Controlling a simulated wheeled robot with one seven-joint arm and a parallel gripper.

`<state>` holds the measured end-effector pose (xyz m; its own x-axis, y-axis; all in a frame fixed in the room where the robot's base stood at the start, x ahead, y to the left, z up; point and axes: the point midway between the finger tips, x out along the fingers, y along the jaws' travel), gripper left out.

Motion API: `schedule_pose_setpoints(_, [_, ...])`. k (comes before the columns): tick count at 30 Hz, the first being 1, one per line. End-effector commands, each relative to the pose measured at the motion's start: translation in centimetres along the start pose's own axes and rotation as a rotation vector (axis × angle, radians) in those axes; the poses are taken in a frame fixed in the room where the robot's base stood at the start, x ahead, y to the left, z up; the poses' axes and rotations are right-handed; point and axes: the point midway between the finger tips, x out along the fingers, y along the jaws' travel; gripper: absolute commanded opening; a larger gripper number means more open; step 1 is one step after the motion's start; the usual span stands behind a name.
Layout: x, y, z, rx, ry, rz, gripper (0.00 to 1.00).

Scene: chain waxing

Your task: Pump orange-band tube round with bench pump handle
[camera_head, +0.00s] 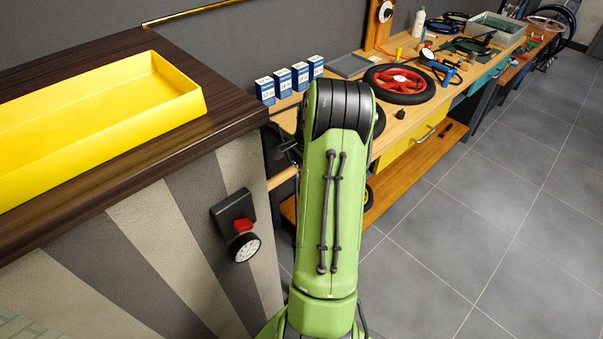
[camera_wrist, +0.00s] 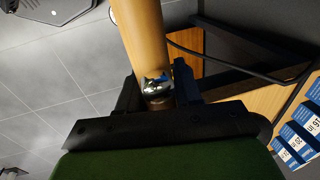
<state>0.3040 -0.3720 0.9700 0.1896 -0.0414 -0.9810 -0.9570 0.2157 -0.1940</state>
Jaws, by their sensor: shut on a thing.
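In the wrist view my gripper (camera_wrist: 157,92) has its two dark fingers on either side of a rounded wooden bar (camera_wrist: 143,35), which looks like the bench pump handle. A shiny metal piece (camera_wrist: 155,84) shows on the bar between the fingers. My gripper is shut on the bar. In the head view my green arm hides the gripper. A short wooden piece (camera_head: 283,178) and a dark fitting (camera_head: 287,152) show just left of the arm at the bench end. I cannot make out the orange-band tube or the pump body.
The wooden workbench (camera_head: 447,97) runs to the back right, with a red-centred wheel (camera_head: 399,84) and several blue boxes (camera_head: 283,83). A yellow tray (camera_head: 100,125) sits on the dark counter (camera_head: 222,112) at left. A round gauge (camera_head: 244,247) projects from its side. Floor at right is clear.

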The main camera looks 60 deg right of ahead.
Motion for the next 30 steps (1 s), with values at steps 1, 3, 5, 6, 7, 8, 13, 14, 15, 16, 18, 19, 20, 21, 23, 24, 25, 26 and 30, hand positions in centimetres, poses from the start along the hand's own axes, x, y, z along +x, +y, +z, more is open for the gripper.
schedule_pose_setpoints(1, [-1.5,-0.4,-0.1,-0.001,0.005,-0.004,0.00])
schedule_pose_setpoints(3, [-2.3,-0.6,-0.1,-0.001,0.006,-0.005,0.00])
schedule_pose_setpoints(5, [-2.8,-0.7,-0.1,-0.001,0.005,-0.005,0.00])
schedule_pose_setpoints(6, [-3.0,-0.7,-0.1,-0.001,0.005,-0.005,0.00])
schedule_pose_setpoints(7, [-3.2,-0.8,-0.1,-0.001,0.005,-0.005,0.00])
schedule_pose_setpoints(8, [-3.3,-0.8,-0.1,-0.001,0.004,-0.005,0.00])
schedule_pose_setpoints(13, [-3.4,-0.8,-0.1,-0.001,0.004,-0.005,0.00])
schedule_pose_setpoints(14, [-3.4,-0.8,-0.1,-0.001,0.004,-0.005,0.00])
schedule_pose_setpoints(15, [-3.3,-0.8,-0.1,-0.001,0.004,-0.005,0.00])
schedule_pose_setpoints(16, [-3.3,-0.8,-0.1,-0.001,0.004,-0.005,0.00])
schedule_pose_setpoints(18, [-3.3,-0.8,-0.1,0.000,0.004,-0.004,0.00])
schedule_pose_setpoints(19, [-3.3,-0.8,-0.1,0.000,0.004,-0.004,0.00])
schedule_pose_setpoints(20, [-3.3,-0.8,-0.1,0.000,0.004,-0.004,0.00])
schedule_pose_setpoints(21, [-3.3,-0.8,-0.1,0.000,0.004,-0.004,0.40])
schedule_pose_setpoints(23, [-3.2,-0.7,-0.1,0.000,0.004,-0.004,0.49])
schedule_pose_setpoints(24, [-3.2,-0.7,-0.1,0.000,0.003,-0.003,0.54])
schedule_pose_setpoints(25, [-3.2,-0.7,-0.1,0.000,0.003,-0.003,0.54])
schedule_pose_setpoints(26, [-3.2,-0.7,-0.1,0.000,0.003,-0.003,0.54])
schedule_pose_setpoints(30, [-3.2,-0.7,-0.1,0.000,0.002,-0.002,0.54])
